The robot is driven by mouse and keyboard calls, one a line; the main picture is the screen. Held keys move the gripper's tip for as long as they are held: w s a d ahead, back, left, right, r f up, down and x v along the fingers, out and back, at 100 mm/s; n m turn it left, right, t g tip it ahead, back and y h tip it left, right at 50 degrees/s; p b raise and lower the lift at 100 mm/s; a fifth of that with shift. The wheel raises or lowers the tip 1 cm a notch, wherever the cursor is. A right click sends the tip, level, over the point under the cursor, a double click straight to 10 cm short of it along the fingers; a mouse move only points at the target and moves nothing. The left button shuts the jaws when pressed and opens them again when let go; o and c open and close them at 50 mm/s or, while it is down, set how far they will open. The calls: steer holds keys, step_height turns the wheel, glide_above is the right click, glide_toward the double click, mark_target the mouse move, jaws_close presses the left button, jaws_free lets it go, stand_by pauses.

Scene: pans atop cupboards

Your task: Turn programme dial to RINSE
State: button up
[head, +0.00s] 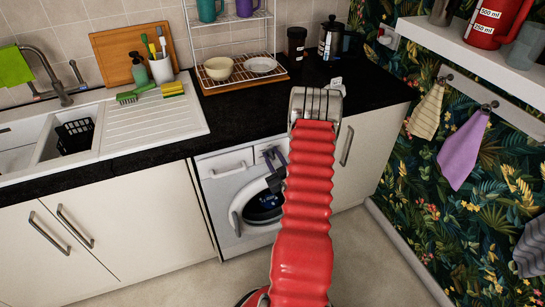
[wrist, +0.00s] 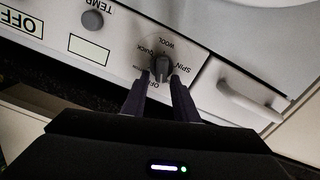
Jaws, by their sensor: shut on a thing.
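The programme dial (wrist: 161,67) is a small grey knob on the white washing machine's panel in the wrist view. I cannot tell for certain where the dial points. In the head view, my gripper (head: 273,165) is at the front of the washing machine (head: 226,168), and the dial is hidden.
A smaller TEMP knob (wrist: 93,20) and a blank label box (wrist: 89,49) sit left of the dial. A white drawer handle (wrist: 248,100) is to its right. The black worktop (head: 250,118) runs above the machine; cupboards stand either side.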

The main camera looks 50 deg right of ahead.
steer(key=n, duration=0.3)
steer(key=shift+w+a+f+n, duration=0.2)
steer(key=shift+a+f+n, duration=0.15)
steer(key=shift+f+n, duration=0.05)
steer(key=shift+a+f+n, duration=0.1)
steer(key=shift+n, duration=0.85)
steer(key=shift+a+f+n, duration=0.1)
steer(key=shift+n, duration=0.85)
steer(key=o, duration=0.7)
steer(key=shift+w, duration=0.1)
steer(key=shift+o, duration=0.2)
steer(key=shift+d+r, duration=0.1)
steer(key=v, duration=1.3)
steer(key=shift+s, duration=0.35)
